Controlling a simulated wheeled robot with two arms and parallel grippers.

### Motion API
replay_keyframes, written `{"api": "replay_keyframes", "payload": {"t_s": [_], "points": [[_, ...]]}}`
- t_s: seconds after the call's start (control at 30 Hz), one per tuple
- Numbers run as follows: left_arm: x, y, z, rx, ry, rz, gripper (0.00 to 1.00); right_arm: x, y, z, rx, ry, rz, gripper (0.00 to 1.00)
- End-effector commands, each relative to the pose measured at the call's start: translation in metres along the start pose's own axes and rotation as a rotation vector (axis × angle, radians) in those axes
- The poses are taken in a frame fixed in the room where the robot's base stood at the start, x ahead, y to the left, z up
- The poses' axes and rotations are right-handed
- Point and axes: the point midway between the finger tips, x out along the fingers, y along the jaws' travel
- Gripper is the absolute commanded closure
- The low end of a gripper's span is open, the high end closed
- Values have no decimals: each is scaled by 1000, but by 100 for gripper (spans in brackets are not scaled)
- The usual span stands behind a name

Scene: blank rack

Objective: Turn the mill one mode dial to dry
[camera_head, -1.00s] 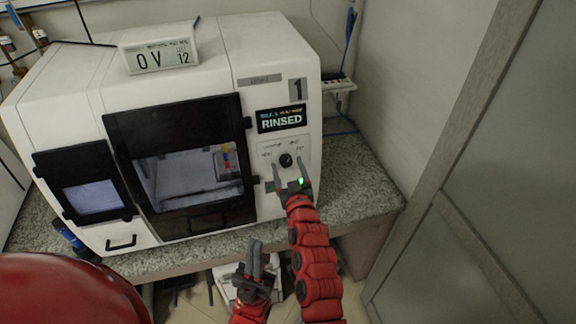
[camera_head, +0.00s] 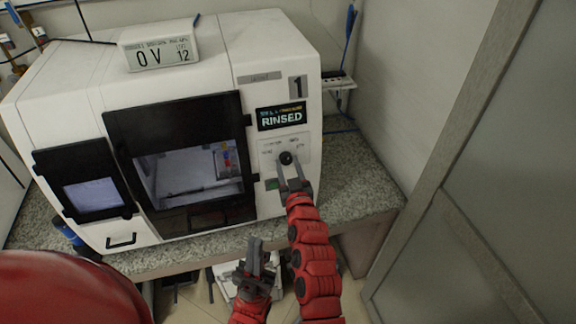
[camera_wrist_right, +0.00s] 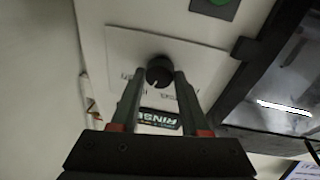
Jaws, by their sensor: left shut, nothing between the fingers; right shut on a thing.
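The mode dial (camera_head: 286,157) is a small round black knob on a pale panel at the right of the white mill's front, below the "1" label. It also shows in the right wrist view (camera_wrist_right: 159,70), with a small light mark on its face. The labels around it are too small to read. My right gripper (camera_head: 287,166) is shut on the dial, one finger on each side; its fingers also show in the right wrist view (camera_wrist_right: 158,82). The mill's display (camera_head: 282,117) reads "RINSED". My left gripper (camera_head: 256,250) is shut and empty, low in front of the counter.
The white mill (camera_head: 240,45) stands on a speckled stone counter (camera_head: 360,185). Its dark-framed window (camera_head: 188,175) is left of the dial panel. A grey door or partition (camera_head: 515,190) stands at the right.

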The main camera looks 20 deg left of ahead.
Motion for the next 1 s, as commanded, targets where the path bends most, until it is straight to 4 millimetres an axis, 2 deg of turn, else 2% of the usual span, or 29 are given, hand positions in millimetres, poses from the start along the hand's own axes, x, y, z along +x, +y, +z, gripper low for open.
{"api": "replay_keyframes", "payload": {"t_s": [0.37,0.7,1.0], "points": [[-4,0,1,0,0,0,100,0,1,0,237,-20,37,100],[3,0,0,0,0,0,100,0,0,-3,493,-42,72,100],[10,0,-2,0,0,0,100,0,0,-4,632,-51,93,100]]}}
